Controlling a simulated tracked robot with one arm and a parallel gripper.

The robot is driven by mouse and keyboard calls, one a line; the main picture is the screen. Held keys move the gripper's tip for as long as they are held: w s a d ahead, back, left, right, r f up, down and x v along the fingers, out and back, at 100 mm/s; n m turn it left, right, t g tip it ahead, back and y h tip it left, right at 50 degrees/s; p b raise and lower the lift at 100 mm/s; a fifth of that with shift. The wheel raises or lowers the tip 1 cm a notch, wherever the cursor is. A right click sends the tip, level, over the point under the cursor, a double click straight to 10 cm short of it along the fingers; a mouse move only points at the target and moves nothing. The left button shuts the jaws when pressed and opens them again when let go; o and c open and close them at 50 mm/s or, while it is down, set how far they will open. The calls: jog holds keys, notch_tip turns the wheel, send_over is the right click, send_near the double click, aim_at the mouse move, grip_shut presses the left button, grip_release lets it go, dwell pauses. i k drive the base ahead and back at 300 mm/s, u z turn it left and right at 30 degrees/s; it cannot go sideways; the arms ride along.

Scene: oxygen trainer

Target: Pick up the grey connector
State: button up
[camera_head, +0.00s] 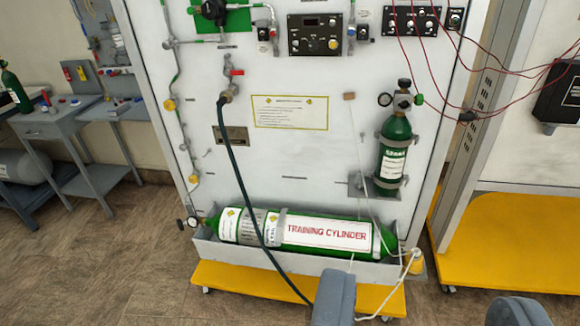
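My gripper (426,298) shows at the bottom edge as two grey fingers set wide apart, with nothing between them. I cannot pick out the grey connector with certainty. A dark green hose (248,185) hangs from a fitting (227,94) below a red-handled valve on the white panel and runs down past the large cylinder toward the left finger. Its lower end is hidden or too small to tell. Small items lie on the grey workbench (60,122) at the left, too small to identify. My gripper is low in front of the panel, apart from the fitting and the bench.
A green training cylinder (300,232) lies in a tray on the yellow wheeled base (255,281). A smaller green cylinder (395,155) stands on the panel's right. Red wires (480,72) cross at upper right. A second yellow base (510,235) stands right. Brown floor is clear at lower left.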

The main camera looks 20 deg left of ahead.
aim_at(359, 183)
jog(key=u, duration=0.1)
jog(key=i, duration=1.2)
jog(key=z, duration=0.65)
jog(key=i, duration=0.3)
jog(key=z, duration=0.3)
jog(key=k, duration=0.85)
jog(key=z, duration=0.2)
jog(key=i, duration=0.85)
jog(key=u, duration=0.1)
